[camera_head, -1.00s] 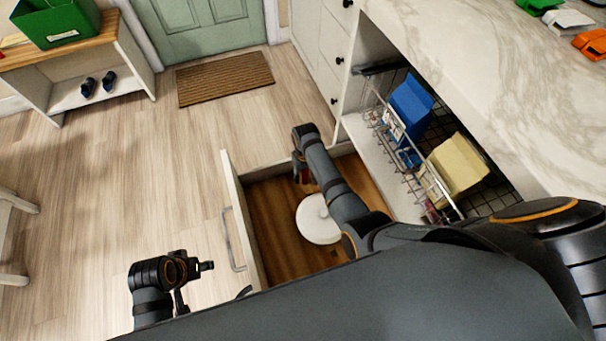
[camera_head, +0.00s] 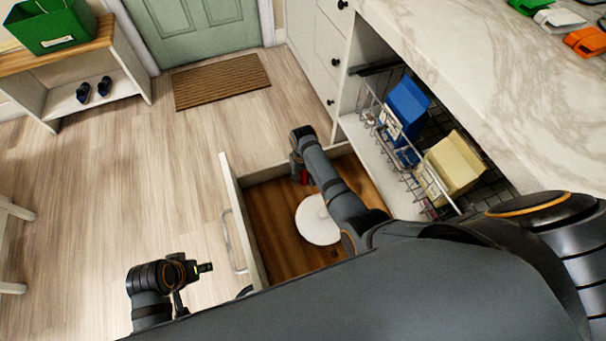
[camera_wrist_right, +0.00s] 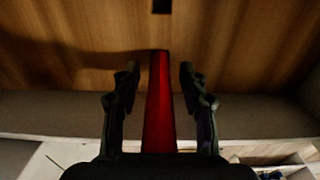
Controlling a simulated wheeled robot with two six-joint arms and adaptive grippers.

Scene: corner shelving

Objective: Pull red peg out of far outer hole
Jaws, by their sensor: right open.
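The red peg (camera_head: 304,178) stands in the open drawer, mostly hidden by my right gripper (camera_head: 299,177) in the head view. In the right wrist view the peg (camera_wrist_right: 160,100) is a long red bar between the two fingers of my right gripper (camera_wrist_right: 159,80). The fingers are open, with a gap on each side of the peg. A dark square hole (camera_wrist_right: 161,6) shows in the wooden drawer floor beyond the peg. The peg's own hole cannot be made out. My left gripper (camera_head: 207,267) is outside the drawer, away from the peg; its jaws are unclear.
A white round disc (camera_head: 318,222) lies on the drawer floor (camera_head: 270,215). The drawer front (camera_head: 241,220) bounds it on the left. A wire rack (camera_head: 405,160) with a blue carton (camera_head: 407,105) and a cream carton (camera_head: 455,165) is to the right.

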